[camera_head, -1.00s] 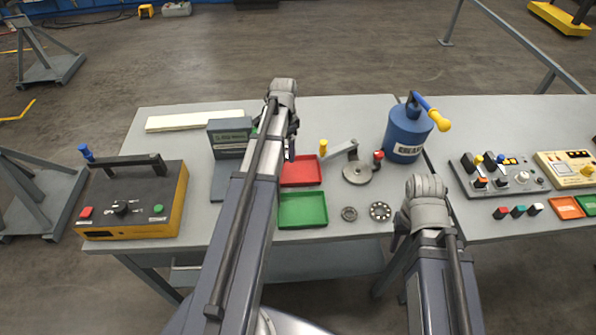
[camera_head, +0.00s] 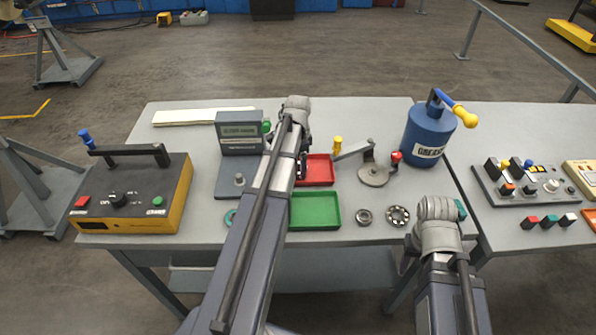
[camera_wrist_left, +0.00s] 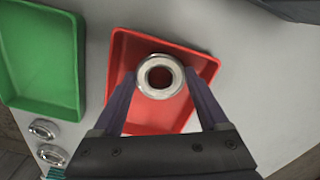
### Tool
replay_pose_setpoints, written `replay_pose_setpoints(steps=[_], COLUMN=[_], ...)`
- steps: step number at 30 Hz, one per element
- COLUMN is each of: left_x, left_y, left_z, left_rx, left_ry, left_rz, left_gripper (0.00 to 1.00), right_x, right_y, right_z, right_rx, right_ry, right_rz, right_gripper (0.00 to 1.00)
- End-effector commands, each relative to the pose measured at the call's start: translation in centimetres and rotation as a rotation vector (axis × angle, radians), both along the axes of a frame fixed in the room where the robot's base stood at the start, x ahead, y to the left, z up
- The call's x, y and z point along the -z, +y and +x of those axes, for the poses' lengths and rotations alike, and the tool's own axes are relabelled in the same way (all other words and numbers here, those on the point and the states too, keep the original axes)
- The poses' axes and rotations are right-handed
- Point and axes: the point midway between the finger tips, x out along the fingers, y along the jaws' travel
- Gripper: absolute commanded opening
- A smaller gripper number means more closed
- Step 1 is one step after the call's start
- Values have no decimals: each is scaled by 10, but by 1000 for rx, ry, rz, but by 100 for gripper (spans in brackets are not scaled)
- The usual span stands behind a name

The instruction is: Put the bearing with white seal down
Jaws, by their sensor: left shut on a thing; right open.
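The bearing with white seal (camera_wrist_left: 160,76) is a metal ring with a pale face and dark hole in the left wrist view. My left gripper (camera_wrist_left: 162,88) is shut on it, one finger on each side. It is over the red tray (camera_wrist_left: 120,62); I cannot tell whether it touches the tray floor. In the head view my left gripper (camera_head: 302,168) is at the left side of the red tray (camera_head: 322,170), and my arm hides the bearing. My right gripper (camera_head: 409,242) is open at the table's front edge, mostly hidden by its wrist.
A green tray (camera_head: 315,210) lies in front of the red one. Two bearings, one plain (camera_head: 364,216) and one with visible balls (camera_head: 398,216), lie to its right. A rotor stand (camera_head: 373,175), a blue grease can (camera_head: 428,135) and a grey scale (camera_head: 240,135) stand nearby.

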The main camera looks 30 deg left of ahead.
Motion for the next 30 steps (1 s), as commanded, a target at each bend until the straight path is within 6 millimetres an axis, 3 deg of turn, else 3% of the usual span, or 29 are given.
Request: replay_pose_setpoints(steps=[1, 9, 25, 26, 30], left_x=[8, 5, 20, 20, 21], left_y=[0, 0, -2, -2, -3], left_z=[0, 0, -3, -4, -5], left_rx=[0, 0, 1, 1, 1], left_ry=[0, 0, 5, 6, 6], left_rz=[0, 0, -1, -1, -1], left_gripper=[20, 20, 20, 79, 95], right_x=[8, 5, 20, 20, 21], right_y=[0, 0, 0, 0, 0], right_z=[0, 0, 0, 0, 0], right_rx=[0, 0, 0, 0, 0], right_ry=[0, 0, 0, 0, 0], right_rz=[0, 0, 0, 0, 0], right_gripper=[50, 50, 50, 50, 50])
